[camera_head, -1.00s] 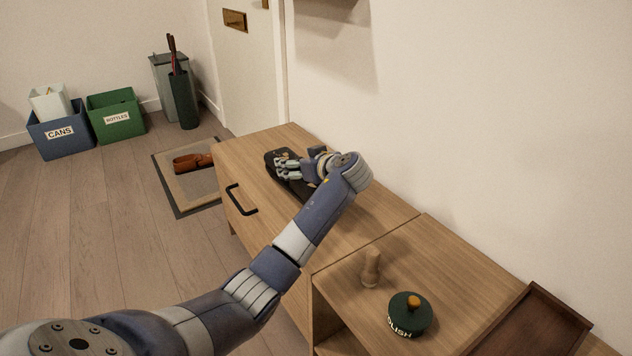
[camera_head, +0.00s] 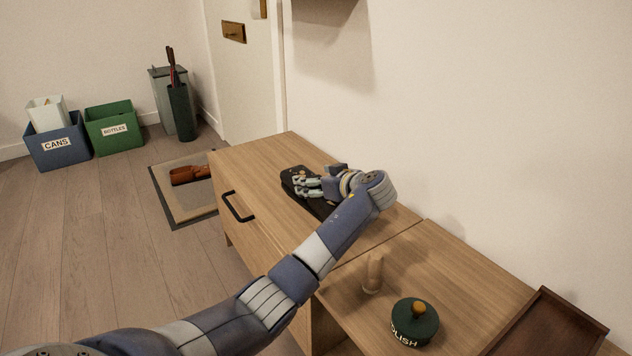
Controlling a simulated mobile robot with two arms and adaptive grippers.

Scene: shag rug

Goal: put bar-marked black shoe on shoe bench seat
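The black shoe (camera_head: 290,177) is at the wooden bench top in the head view, beyond the drawer with the black handle. My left gripper (camera_head: 306,189) reaches over it from the right, its pale fingers against the shoe. It looks shut on the shoe, though the fingers and my wrist hide much of it. I see no bar mark. Whether the shoe touches the wood is unclear. The shoe bench seat (camera_head: 256,160) is the light wooden surface around the shoe. My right gripper is out of view.
A wooden peg-like object (camera_head: 374,272), a dark green polish tin (camera_head: 414,328) and a dark tray (camera_head: 545,325) stand on the nearer top. Brown shoes (camera_head: 188,174) lie on the floor mat (camera_head: 190,205). Blue (camera_head: 58,150) and green (camera_head: 114,135) bins stand far left.

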